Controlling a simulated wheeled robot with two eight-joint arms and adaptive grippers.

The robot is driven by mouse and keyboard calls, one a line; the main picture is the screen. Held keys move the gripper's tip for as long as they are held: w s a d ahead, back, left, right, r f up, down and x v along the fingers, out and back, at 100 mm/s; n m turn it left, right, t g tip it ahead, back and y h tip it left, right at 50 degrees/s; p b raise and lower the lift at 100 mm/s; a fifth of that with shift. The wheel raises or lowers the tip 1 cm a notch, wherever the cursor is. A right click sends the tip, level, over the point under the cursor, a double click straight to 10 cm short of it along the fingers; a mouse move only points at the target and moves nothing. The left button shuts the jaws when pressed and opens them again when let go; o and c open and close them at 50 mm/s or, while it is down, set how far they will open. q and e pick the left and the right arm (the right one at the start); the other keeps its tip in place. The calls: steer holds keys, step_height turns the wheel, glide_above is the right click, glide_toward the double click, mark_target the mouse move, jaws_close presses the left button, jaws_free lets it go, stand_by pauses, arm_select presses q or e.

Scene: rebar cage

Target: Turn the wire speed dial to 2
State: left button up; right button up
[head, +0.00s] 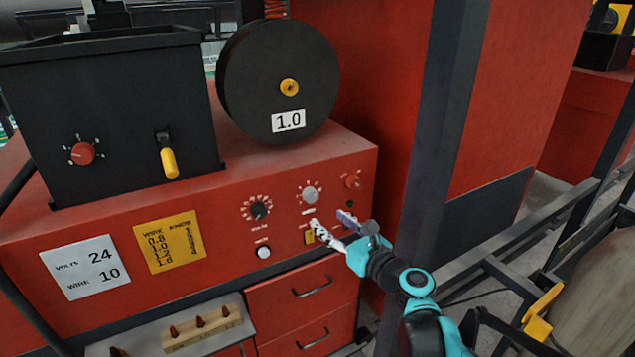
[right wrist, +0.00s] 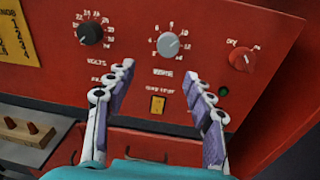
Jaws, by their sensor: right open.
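The wire speed dial is a grey knob (head: 310,195) on the red front panel, ringed by white numbers. In the right wrist view the grey knob (right wrist: 168,44) has a "WIRE" label under it. Its exact setting is too small to read surely. My right gripper (head: 328,221) is open and empty, in front of the panel and below the knob. In the right wrist view its fingers (right wrist: 160,80) are spread either side of the label, apart from the knob. My left gripper is not in view.
A black volts knob (right wrist: 90,34) is left of the grey one, a red knob (right wrist: 241,59) right. A yellow rocker switch (right wrist: 158,104) sits below. A yellow chart (head: 170,242) and white note (head: 86,269) are on the panel. A dark post (head: 440,150) stands right.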

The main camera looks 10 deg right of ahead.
mark_target(313, 198)
steer(key=shift+m, duration=0.8)
steer(key=x, duration=0.5)
steer(key=d+r+x, duration=0.1)
steer(key=x, duration=0.2)
steer(key=shift+w+r, duration=0.1)
steer(key=shift+w, duration=0.15)
steer(key=c, duration=1.2)
